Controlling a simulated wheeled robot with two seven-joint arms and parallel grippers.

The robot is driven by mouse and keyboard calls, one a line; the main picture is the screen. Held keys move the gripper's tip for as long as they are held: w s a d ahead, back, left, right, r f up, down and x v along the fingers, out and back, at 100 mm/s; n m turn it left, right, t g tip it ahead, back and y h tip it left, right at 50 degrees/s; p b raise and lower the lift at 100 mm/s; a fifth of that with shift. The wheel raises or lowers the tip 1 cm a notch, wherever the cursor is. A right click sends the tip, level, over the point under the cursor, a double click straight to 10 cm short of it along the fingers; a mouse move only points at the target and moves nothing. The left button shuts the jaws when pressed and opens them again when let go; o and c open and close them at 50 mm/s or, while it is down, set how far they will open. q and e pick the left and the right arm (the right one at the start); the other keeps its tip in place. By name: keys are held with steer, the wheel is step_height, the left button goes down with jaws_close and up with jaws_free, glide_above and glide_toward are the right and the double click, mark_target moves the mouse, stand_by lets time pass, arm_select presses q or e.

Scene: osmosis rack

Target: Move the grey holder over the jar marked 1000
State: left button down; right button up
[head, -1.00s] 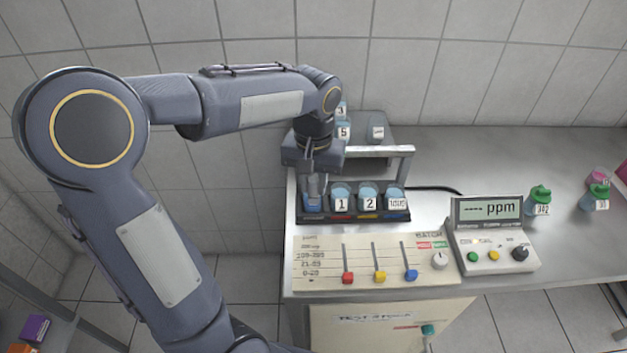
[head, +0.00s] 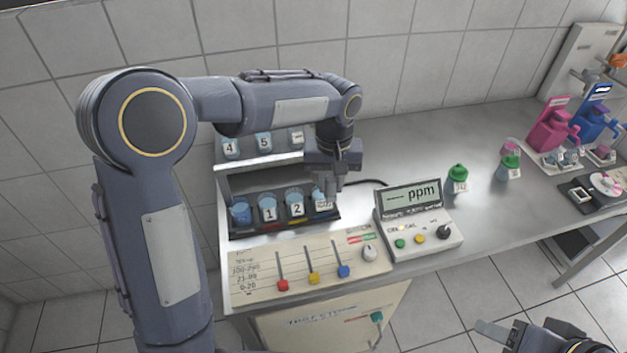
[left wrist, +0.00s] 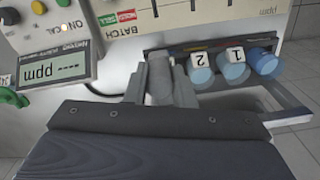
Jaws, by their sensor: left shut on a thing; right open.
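My left gripper (head: 328,190) is low over the right end of the jar row, at the jar marked 1000 (head: 325,204). In the left wrist view its fingers (left wrist: 160,88) are closed on a pale grey cylinder (left wrist: 160,84), which looks like the grey holder. The cylinder is in line with the row, right beside jar 2 (left wrist: 201,68); the 1000 jar is hidden there. I cannot tell whether the holder touches it. In the head view the holder is mostly hidden by the fingers. My right gripper (head: 502,332) is open and empty at the bottom right.
Jar 2 (head: 296,204), jar 1 (head: 269,210) and a blue jar (head: 241,213) share the dark rack (head: 285,226). A shelf with more jars (head: 258,160) stands behind.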

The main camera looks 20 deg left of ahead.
arm_select(q)
steer(key=shift+w+d+r, duration=0.1)
steer(key=shift+w+d, duration=0.05)
steer(key=shift+d, duration=0.1)
steer(key=c, duration=1.2)
jaws_free()
steer(key=shift+w+d, duration=0.1)
steer(key=shift+d, duration=0.05)
step_height(320, 180, up, 7)
steer(key=shift+r, duration=0.35)
